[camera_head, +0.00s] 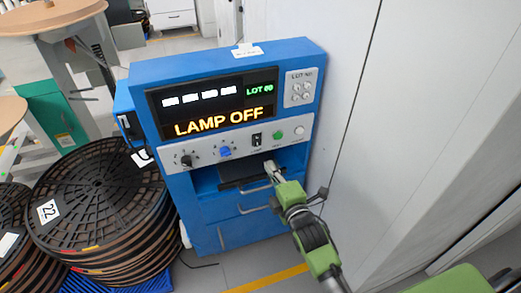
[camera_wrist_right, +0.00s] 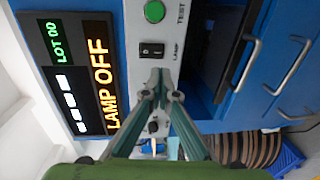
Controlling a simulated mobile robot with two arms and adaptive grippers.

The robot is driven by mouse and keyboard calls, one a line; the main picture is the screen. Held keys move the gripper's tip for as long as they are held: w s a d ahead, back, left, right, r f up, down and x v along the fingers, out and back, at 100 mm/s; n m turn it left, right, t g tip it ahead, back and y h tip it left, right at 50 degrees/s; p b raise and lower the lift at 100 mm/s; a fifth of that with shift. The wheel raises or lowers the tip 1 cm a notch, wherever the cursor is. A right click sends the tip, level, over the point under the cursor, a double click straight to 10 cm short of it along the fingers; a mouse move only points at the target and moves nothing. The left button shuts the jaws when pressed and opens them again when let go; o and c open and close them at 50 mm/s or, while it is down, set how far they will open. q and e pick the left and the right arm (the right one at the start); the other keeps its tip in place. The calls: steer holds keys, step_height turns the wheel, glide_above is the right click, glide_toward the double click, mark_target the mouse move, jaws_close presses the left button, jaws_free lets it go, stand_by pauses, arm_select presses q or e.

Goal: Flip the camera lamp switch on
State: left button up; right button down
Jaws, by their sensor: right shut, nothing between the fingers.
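The lamp switch (camera_head: 257,139) is a small black rocker on the grey control strip of the blue cabinet. In the right wrist view the switch (camera_wrist_right: 152,50) sits just beyond my fingertips, beside the word LAMP. The display (camera_head: 218,121) reads LAMP OFF in orange letters. My right gripper (camera_head: 271,168) is shut and empty, just below the switch in the head view; its fingertips (camera_wrist_right: 160,82) show apart from the switch in the right wrist view. My left gripper is not in view.
A green TEST button (camera_head: 277,135), a blue knob (camera_head: 225,151) and a black knob (camera_head: 187,160) share the strip. Drawers with handles (camera_head: 254,208) lie below. Stacked black reels (camera_head: 95,200) stand left. A white wall (camera_head: 400,110) rises close on the right.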

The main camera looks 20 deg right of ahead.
mark_target(258, 146)
steer(key=w, duration=0.5)
steer(key=w+f, duration=0.1)
steer(key=w, duration=0.2)
steer(key=shift+w+a, duration=0.1)
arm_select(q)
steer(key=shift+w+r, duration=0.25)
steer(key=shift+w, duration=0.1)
arm_select(e)
steer(key=shift+w+f, duration=0.1)
steer(key=shift+w, duration=0.6)
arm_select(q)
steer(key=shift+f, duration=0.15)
arm_select(e)
steer(key=shift+w+f, duration=0.15)
steer(key=shift+w, duration=0.1)
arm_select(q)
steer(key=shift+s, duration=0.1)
